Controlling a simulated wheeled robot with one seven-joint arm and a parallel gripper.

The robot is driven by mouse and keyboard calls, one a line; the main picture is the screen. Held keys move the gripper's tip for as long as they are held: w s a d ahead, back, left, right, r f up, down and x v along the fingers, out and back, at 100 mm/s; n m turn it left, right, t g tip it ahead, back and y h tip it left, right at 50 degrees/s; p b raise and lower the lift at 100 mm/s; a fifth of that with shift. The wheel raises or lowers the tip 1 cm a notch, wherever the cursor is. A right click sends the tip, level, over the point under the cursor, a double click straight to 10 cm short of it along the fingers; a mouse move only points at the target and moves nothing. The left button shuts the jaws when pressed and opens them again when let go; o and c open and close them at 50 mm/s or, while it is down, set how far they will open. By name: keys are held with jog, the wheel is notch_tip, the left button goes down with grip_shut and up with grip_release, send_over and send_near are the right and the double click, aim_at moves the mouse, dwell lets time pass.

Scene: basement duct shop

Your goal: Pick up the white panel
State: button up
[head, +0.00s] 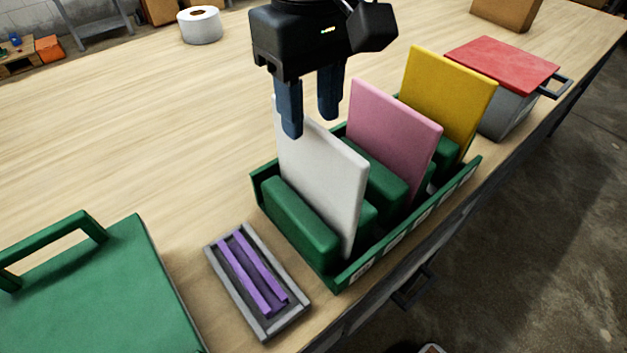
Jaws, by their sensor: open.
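The white panel (318,180) stands on edge in the near-left slot of a green rack (349,283), between green padded blocks. My gripper (311,122) is at the panel's top edge, with its fingers pointing down. One finger overlaps the panel's upper left corner in the head view; the other is behind and to the right of it. The jaws are open. I cannot tell whether the fingers touch the panel or straddle its edge.
A pink panel (394,140) and a yellow panel (449,97) stand in the same rack. A grey tray (212,257) with purple strips (249,270), a green case (95,290) and a red-lidded box (502,64) stand nearby.

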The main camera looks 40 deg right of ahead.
aim_at(315, 144)
jog(key=shift+s+d+f, duration=0.1)
jog(key=shift+s+f, duration=0.05)
jog(key=shift+f, duration=1.25)
jog(key=shift+s+f, duration=0.15)
jog(key=shift+f, duration=1.2)
jog(key=shift+c, duration=0.4)
grip_shut()
